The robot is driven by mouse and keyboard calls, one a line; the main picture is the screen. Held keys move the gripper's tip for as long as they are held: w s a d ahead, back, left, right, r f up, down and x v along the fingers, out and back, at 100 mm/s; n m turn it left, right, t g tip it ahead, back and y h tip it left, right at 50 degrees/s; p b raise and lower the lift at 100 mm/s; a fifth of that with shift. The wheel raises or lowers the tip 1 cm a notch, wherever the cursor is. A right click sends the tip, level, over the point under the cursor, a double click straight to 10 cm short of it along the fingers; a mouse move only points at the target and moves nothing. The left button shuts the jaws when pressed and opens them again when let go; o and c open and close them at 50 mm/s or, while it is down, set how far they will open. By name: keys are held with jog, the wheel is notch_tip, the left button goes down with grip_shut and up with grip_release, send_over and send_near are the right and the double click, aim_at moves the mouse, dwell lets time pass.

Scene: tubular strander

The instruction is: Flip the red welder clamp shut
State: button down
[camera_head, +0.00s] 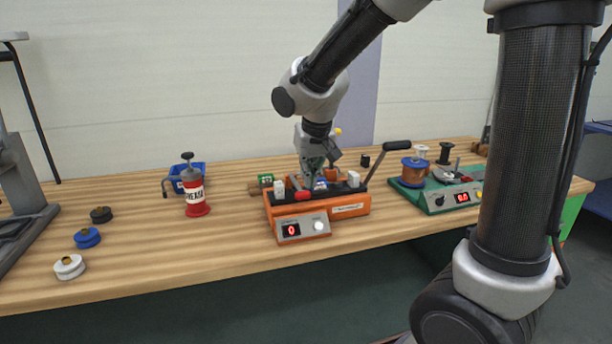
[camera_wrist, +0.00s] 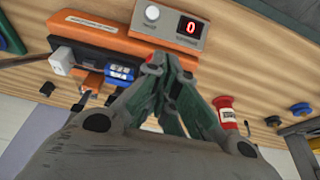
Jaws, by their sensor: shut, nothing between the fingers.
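The orange welder (camera_head: 292,229) stands on the bench in the middle of the head view; its front panel also shows upside down in the wrist view (camera_wrist: 160,22). The red clamp handle (camera_head: 303,195) lies low at the welder's front edge, left of centre. In the wrist view a small red part (camera_wrist: 153,58) shows beside the fingertips, mostly hidden by them. I cannot tell whether they touch it or how far the clamp is turned. My gripper (camera_wrist: 172,66) is shut and empty, pointing down over the welder; its tips are hard to make out in the head view.
A blue part (camera_wrist: 119,72) sits on the welder near my fingers. The welder's black-gripped lever (camera_head: 396,146) rises at the right. A green machine (camera_head: 436,197) stands right.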

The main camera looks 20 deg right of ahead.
jog(key=s+r, duration=0.4)
jog(key=s, duration=0.4)
jog(key=shift+s, duration=0.1)
jog(key=s+d+r, duration=0.2)
jog(key=s+d, duration=1.2)
jog(key=s, duration=0.1)
jog(key=shift+s+d+r, duration=0.25)
jog(key=shift+d, duration=0.15)
jog(key=shift+f, duration=0.1)
